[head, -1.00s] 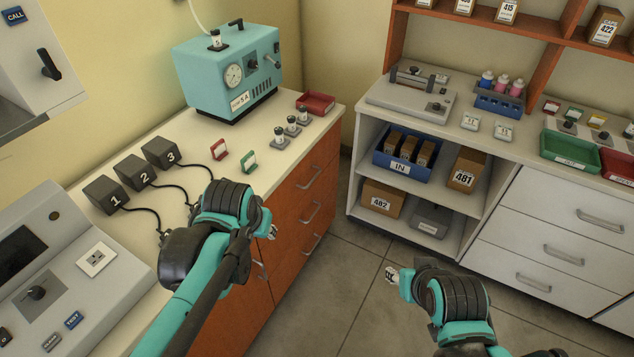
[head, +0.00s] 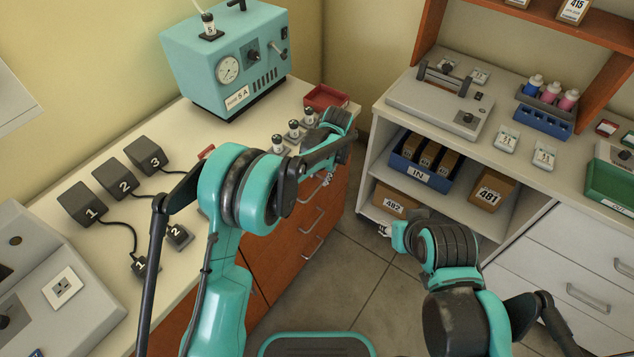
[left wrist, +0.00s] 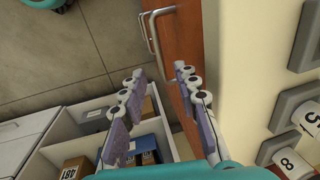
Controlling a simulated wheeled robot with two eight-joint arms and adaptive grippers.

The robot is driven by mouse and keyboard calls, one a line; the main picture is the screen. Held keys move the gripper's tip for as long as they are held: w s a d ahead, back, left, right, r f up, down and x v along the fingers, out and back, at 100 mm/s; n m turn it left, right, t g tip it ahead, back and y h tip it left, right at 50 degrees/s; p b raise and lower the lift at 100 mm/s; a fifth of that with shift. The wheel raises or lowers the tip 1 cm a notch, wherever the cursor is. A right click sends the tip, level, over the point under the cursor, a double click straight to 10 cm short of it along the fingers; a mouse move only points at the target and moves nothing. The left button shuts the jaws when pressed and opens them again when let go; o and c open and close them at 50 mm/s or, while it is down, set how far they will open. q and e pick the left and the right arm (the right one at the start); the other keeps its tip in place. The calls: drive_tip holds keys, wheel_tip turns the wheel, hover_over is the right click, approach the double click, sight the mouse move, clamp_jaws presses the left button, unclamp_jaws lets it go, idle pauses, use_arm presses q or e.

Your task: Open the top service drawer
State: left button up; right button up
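The orange drawer unit (head: 286,240) stands under the left counter, with its silver handles stacked one above another. My left arm and gripper (head: 325,177) cover most of the top drawer front; the lower handles (head: 312,220) show clearly.
The counter (head: 120,215) holds numbered black blocks, several small vials (head: 294,129), a red tray (head: 326,97) and a teal machine (head: 228,62). A white shelf unit (head: 365,190) with a blue bin (head: 402,165) stands to the right. Grey floor lies between the units.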

sight(316, 190)
use_arm(q)
drive_tip(key=f+b, duration=0.1)
drive_tip(key=f, duration=0.1)
drive_tip(key=f+b, duration=0.1)
drive_tip(key=f, duration=0.1)
drive_tip(key=a+f+b, duration=0.1)
drive_tip(key=f, duration=0.2)
drive_tip(key=shift+w+f, duration=0.1)
drive_tip(key=shift+w, duration=0.2)
drive_tip(key=shift+a, duration=0.1)
clamp_jaws()
